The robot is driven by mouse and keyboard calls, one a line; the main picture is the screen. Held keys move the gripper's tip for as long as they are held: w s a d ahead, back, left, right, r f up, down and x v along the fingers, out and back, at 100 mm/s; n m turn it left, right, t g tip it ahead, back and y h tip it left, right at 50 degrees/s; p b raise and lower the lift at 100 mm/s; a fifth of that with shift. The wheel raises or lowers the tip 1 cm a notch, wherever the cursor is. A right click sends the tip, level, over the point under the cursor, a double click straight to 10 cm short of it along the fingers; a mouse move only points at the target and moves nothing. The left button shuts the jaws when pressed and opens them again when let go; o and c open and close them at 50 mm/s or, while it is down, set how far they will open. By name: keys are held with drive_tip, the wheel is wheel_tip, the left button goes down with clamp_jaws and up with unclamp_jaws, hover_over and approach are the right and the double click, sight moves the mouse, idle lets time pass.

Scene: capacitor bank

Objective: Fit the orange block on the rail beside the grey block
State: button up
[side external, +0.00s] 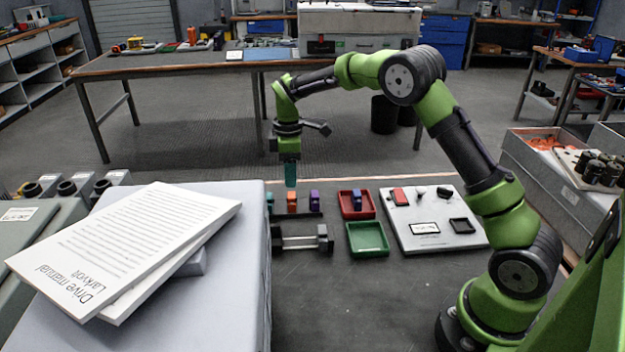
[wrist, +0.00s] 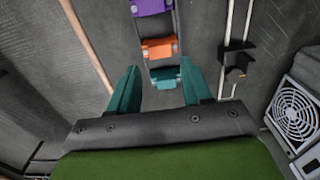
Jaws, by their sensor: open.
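The orange block (side external: 292,201) stands between a teal block (side external: 269,201) and a purple block (side external: 314,199) on a dark holder. In the wrist view the orange block (wrist: 158,48) lies beyond the teal block (wrist: 165,77). My gripper (side external: 290,185) is open and empty, pointing down just above the orange block in the side view. In the wrist view its teal fingers (wrist: 160,85) are apart. The two-rod rail (side external: 300,241) lies in front of the holder with dark pieces at its ends. A dark block (wrist: 237,63) sits across the rods; I cannot tell whether it is the grey block.
A red tray (side external: 345,211) holds a purple-blue piece (side external: 357,199). A white panel (side external: 420,237) with several parts lies at the right. A large pale box (side external: 225,300) with manuals (side external: 130,245) stands at the left front. The front mat is clear.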

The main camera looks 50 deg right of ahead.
sight(291, 194)
drive_tip(key=shift+f, duration=2.6)
drive_tip(key=c, duration=0.8)
drive_tip(key=shift+o, duration=0.2)
drive_tip(key=shift+r, duration=3.55)
